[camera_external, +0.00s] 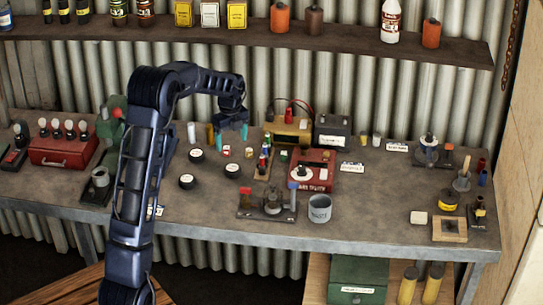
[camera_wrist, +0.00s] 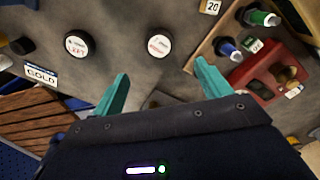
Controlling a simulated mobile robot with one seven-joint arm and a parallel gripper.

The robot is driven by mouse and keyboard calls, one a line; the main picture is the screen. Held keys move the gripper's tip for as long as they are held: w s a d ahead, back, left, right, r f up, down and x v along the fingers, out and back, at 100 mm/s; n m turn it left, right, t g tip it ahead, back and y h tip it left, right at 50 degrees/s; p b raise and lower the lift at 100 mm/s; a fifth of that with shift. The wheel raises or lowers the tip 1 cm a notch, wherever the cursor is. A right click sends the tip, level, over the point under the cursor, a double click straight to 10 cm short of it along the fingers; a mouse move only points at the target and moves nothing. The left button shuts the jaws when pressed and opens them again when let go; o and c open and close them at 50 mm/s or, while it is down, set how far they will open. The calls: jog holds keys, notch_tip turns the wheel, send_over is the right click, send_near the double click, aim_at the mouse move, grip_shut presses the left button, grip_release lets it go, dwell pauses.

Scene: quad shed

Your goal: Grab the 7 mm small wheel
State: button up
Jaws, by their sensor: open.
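I cannot make out a wheel marked 7 mm in either view. Several black round pieces with white labelled tops lie on the bench in the outside view: one at the back (camera_external: 195,155), one at the front (camera_external: 187,181) and one to the right (camera_external: 232,171). The wrist view shows two such pieces, a left one (camera_wrist: 79,44) and a right one (camera_wrist: 159,44), their print too small to read surely. My gripper (camera_external: 233,135) is above the bench, its teal fingers apart and empty. In the wrist view my gripper (camera_wrist: 161,70) has the right piece beyond its fingertips, roughly between them.
A wooden rack (camera_wrist: 215,42) with green and blue capped items stands at the right in the wrist view, beside a red tray (camera_wrist: 268,72). A "GOLD" card (camera_wrist: 41,75) lies left. A grey cup (camera_external: 320,208) stands near the front edge. The shelf (camera_external: 300,46) runs above the bench.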

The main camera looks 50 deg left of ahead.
jog(key=a+f, duration=0.1)
send_over(234, 167)
jog(key=f, duration=0.3)
jog(key=a+f, duration=0.1)
jog(key=f, duration=0.1)
jog(key=shift+w+f, duration=0.15)
jog(key=shift+f, duration=0.1)
jog(key=f, duration=0.2)
jog(key=d+f, duration=0.1)
jog(key=f, duration=0.1)
jog(key=shift+f, duration=0.6)
jog(key=shift+c, duration=0.3)
jog(key=c, duration=1)
